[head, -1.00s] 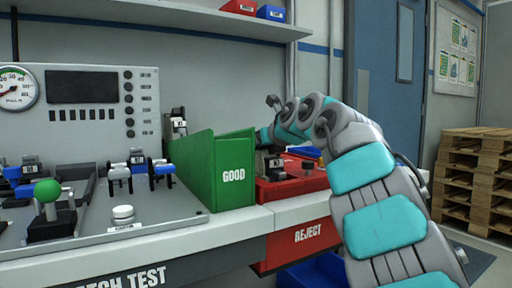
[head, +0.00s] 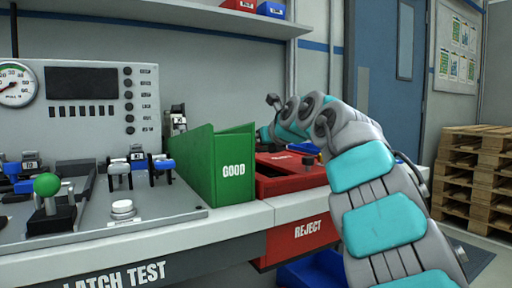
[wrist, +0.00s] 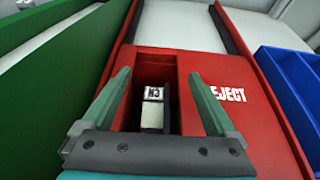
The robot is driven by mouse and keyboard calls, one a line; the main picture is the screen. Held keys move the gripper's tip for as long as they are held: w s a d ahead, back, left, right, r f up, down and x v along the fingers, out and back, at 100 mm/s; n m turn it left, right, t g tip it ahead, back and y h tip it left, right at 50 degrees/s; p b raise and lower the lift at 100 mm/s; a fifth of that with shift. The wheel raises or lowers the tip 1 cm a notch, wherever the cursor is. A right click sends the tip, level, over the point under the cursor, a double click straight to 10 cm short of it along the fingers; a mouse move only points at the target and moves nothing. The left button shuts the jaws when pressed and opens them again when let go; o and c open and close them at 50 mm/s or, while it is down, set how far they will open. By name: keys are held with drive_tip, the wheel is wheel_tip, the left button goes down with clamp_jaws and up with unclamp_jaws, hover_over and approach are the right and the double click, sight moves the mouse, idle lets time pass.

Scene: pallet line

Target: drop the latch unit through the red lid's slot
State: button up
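The red lid (head: 290,184), marked REJECT, lies right of the green GOOD bin; it also fills the middle of the wrist view (wrist: 240,78). Its rectangular slot lies between my fingers in the wrist view. The latch unit (wrist: 152,112), with a white label and pale body, shows down inside the slot opening, apart from both fingers. My gripper (wrist: 159,76) is open above the slot, one finger on each side. In the head view the latch unit cannot be seen, and my arm hides part of the lid.
The green GOOD bin (head: 222,172) stands close on the left of the lid. A blue bin (wrist: 288,85) is close on the right in the wrist view. Latch test fixtures (head: 140,168) fill the bench's left. Pallets (head: 475,170) are stacked at far right.

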idle(0.3)
drive_tip(key=b+v, duration=0.1)
drive_tip(key=v, duration=0.6)
drive_tip(key=shift+s+d+r, duration=0.1)
drive_tip(key=shift+s+d, duration=0.1)
drive_tip(key=shift+s, duration=0.1)
idle(0.9)
